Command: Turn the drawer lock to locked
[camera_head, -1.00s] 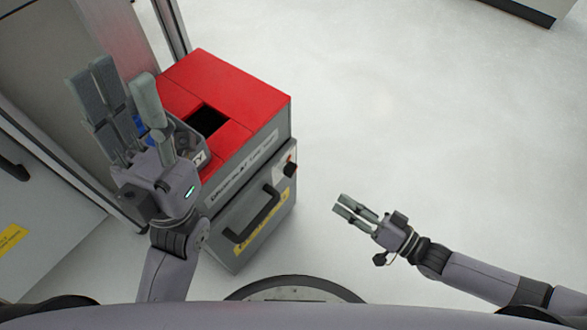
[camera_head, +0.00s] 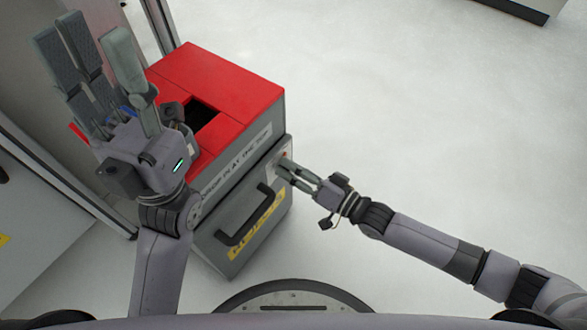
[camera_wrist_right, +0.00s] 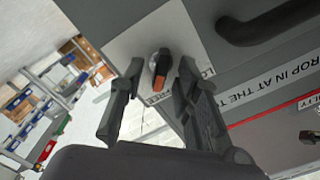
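The grey drawer cabinet has a red top (camera_head: 235,85) and a black front handle (camera_head: 252,220). In the right wrist view the lock knob (camera_wrist_right: 161,68), grey with an orange part, sits on a white label plate (camera_wrist_right: 192,35) beside the handle (camera_wrist_right: 265,25). My right gripper (camera_head: 283,167) is close to the cabinet front's upper right corner. In its wrist view my right gripper (camera_wrist_right: 160,72) is open, with the knob between its fingertips in the picture; I cannot tell whether they touch it. My left gripper (camera_head: 88,45) is raised, open and empty, left of the red top.
A grey panel or cabinet (camera_head: 55,215) stands at the left. The pale floor (camera_head: 430,120) right of the drawer cabinet is clear. Shelves with blue bins (camera_wrist_right: 25,125) show far off in the wrist view.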

